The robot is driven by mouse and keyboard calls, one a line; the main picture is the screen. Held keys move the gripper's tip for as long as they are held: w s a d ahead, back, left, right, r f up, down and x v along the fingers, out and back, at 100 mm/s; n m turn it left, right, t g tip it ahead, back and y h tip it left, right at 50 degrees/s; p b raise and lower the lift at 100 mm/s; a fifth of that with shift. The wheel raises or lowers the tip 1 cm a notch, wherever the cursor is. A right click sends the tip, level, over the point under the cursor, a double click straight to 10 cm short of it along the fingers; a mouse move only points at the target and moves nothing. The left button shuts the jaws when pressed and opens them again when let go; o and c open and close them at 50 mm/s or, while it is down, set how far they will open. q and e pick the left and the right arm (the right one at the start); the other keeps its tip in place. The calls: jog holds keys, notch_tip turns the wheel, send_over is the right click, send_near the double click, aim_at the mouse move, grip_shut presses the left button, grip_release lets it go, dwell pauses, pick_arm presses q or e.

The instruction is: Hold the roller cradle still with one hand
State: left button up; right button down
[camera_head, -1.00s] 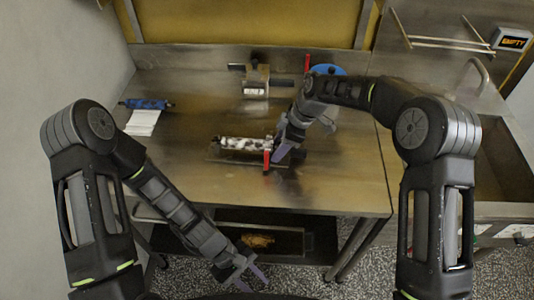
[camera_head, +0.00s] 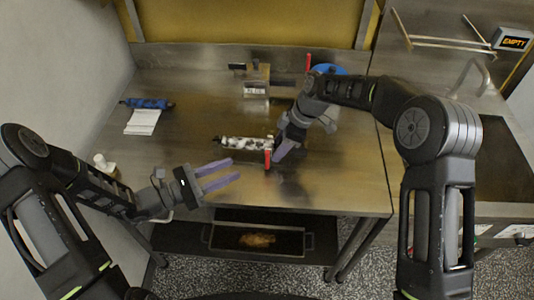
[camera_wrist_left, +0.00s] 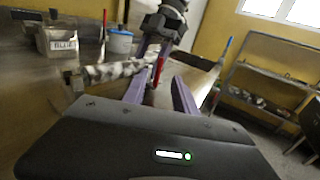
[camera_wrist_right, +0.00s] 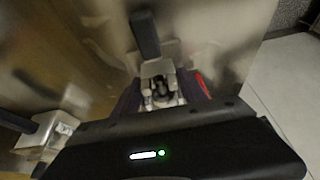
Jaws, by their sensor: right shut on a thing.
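The roller cradle (camera_head: 246,143) lies on the steel table, with a mottled black-and-white roller and a red upright part at its right end. It also shows in the left wrist view (camera_wrist_left: 115,71). My right gripper (camera_head: 276,154) is at the cradle's right end, shut on it. In the right wrist view a metal block with a dark bar (camera_wrist_right: 145,35) sits between its fingers, which hide part of the hold. My left gripper (camera_head: 217,177) is open and empty, in front of and below the roller in the picture, fingers pointing right.
A small labelled metal bin (camera_head: 256,85) and a blue round container (camera_head: 328,70) stand at the back. A blue tool on white paper (camera_head: 143,122) lies at the left. A dark tray (camera_head: 258,240) is on the lower shelf. Table between is clear.

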aim_at(267, 155)
pick_arm(q)
jog(key=shift+d, duration=0.2)
jog(key=x, duration=1.2)
jog(key=shift+a, duration=0.1)
jog(key=shift+c, duration=0.4)
grip_shut()
dwell(0.6)
